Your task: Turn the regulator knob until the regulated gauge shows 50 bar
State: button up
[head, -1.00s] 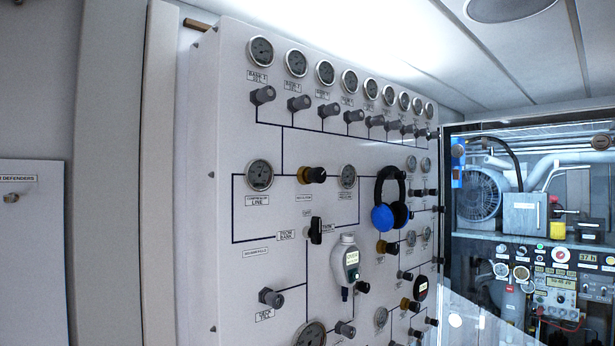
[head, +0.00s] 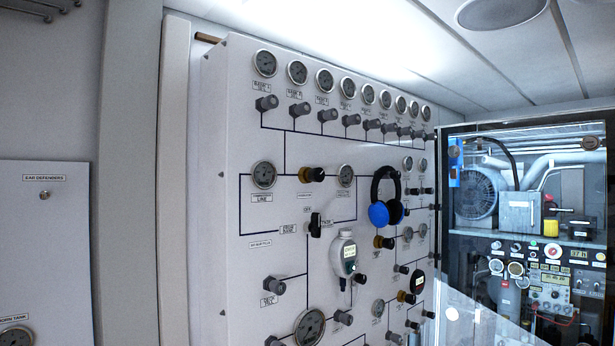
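The knob that appears to be the regulator, black with a brass-coloured base (head: 314,174), sits on the upper middle of the white fill panel (head: 218,200). A small round gauge (head: 345,175) is just to its right on the same dark line; it is likely the regulated gauge. Its needle and label are too small to read. The compressor line gauge (head: 264,174) is to the knob's left. Nothing touches the knob. My gripper is not in view.
Blue headphones (head: 380,213) hang right of the gauges. A white handheld device (head: 343,253) and a black selector handle (head: 316,224) are below the knob. Bank gauges and grey valves line the top. A machinery bay (head: 530,200) is at right, an ear defenders panel (head: 45,230) at left.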

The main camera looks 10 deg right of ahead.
aim_at(314, 174)
jog(key=u, duration=0.05)
jog(key=i, duration=0.95)
jog(key=z, duration=0.05)
